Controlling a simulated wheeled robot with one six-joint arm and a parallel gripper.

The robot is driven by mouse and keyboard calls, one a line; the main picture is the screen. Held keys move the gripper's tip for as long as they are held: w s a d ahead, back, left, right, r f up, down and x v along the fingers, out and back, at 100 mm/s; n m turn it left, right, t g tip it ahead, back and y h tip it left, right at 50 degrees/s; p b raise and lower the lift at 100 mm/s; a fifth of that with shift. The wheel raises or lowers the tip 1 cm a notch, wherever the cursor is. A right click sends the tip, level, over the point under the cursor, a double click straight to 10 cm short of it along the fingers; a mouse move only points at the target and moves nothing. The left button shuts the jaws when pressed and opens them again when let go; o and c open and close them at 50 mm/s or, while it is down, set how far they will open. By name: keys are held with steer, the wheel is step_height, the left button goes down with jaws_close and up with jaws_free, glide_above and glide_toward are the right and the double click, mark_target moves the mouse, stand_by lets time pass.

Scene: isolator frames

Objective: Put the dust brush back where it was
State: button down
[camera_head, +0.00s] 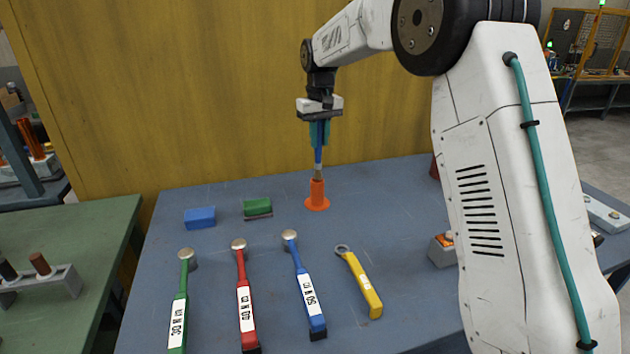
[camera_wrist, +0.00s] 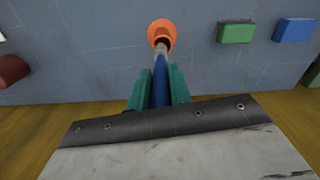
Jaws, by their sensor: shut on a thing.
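The dust brush has a blue handle (camera_head: 318,156) and a pale, greyish lower end. My gripper (camera_head: 319,138), with green fingers, is shut on the blue handle and holds the brush upright, lower end down. An orange holder (camera_head: 317,195), a tube on a round flange, stands on the table right below. In the wrist view the brush (camera_wrist: 160,82) runs between the green fingers (camera_wrist: 159,88) toward the orange holder's opening (camera_wrist: 162,32). The lower end is at the holder's mouth; I cannot tell if it is inside or just above.
The blue-grey table (camera_head: 270,207) carries a blue block (camera_head: 200,217) and a green block (camera_head: 258,207) left of the holder. Green, red and blue torque tools (camera_head: 305,285) and a yellow wrench (camera_head: 360,285) lie in front. A yellow wall (camera_head: 200,100) stands close behind.

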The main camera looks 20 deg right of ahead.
mark_target(318, 164)
steer(key=f, duration=0.8)
steer(key=shift+s+a, duration=0.1)
steer(key=shift+a, duration=0.1)
steer(key=shift+f, duration=0.1)
steer(key=c, duration=1.3)
jaws_free()
